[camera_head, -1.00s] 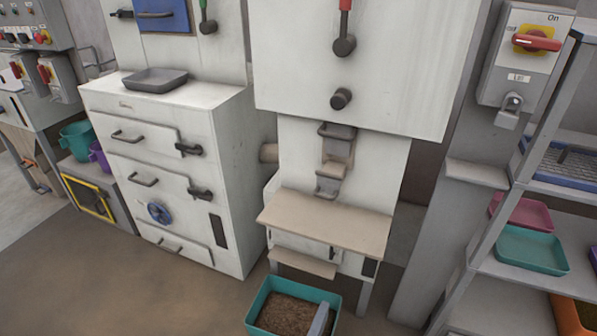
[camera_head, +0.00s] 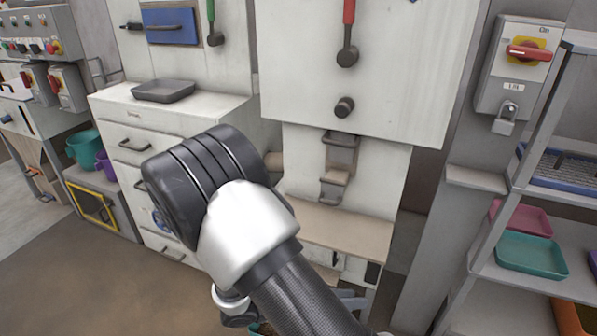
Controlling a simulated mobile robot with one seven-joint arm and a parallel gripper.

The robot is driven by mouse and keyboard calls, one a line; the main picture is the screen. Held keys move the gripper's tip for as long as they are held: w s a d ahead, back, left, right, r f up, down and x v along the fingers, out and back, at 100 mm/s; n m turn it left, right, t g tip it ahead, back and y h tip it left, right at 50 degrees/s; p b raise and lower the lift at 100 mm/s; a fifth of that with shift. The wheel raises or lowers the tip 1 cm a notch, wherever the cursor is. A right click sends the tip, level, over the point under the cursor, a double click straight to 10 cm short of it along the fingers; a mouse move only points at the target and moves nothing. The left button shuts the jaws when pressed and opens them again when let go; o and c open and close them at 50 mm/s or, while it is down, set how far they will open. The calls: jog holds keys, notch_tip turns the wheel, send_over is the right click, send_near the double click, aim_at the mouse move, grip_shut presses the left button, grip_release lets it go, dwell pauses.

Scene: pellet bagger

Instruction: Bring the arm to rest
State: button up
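My arm (camera_head: 245,235) crosses the middle of the head view, with a black ribbed joint, a bright silver link and a dark tube running down to the bottom edge. I cannot make out my gripper or its fingertips. Small dark and silver parts show below the silver link, too covered to identify. The arm stands in front of the drawer cabinet (camera_head: 120,115) and part of the bagger's shelf (camera_head: 345,230). I cannot tell any contact.
A grey tray (camera_head: 163,91) lies on the cabinet. The white bagger housing (camera_head: 400,75) has a red-handled lever (camera_head: 348,35). A switch box (camera_head: 515,70) and a rack with a teal tray (camera_head: 531,256) stand at right. Brown floor (camera_head: 110,285) is open at lower left.

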jog(key=s+d+r+m+t+y, duration=0.1)
jog(key=s+r+m+y, duration=0.3)
jog(key=r+m, duration=0.5)
jog(key=s+d+r+m+y, duration=0.1)
jog(key=s+r+m+y, duration=0.3)
jog(key=r+m, duration=0.5)
jog(key=s+d+r+m+t+y, duration=0.1)
jog(key=s+r+m+y, duration=0.3)
jog(key=r+m, duration=0.55)
notch_tip(320, 180, up, 24)
jog(key=w+y+p, duration=0.1)
jog(key=p, duration=2.2)
jog(key=shift+w+f, duration=0.15)
jog(key=shift+w, duration=0.05)
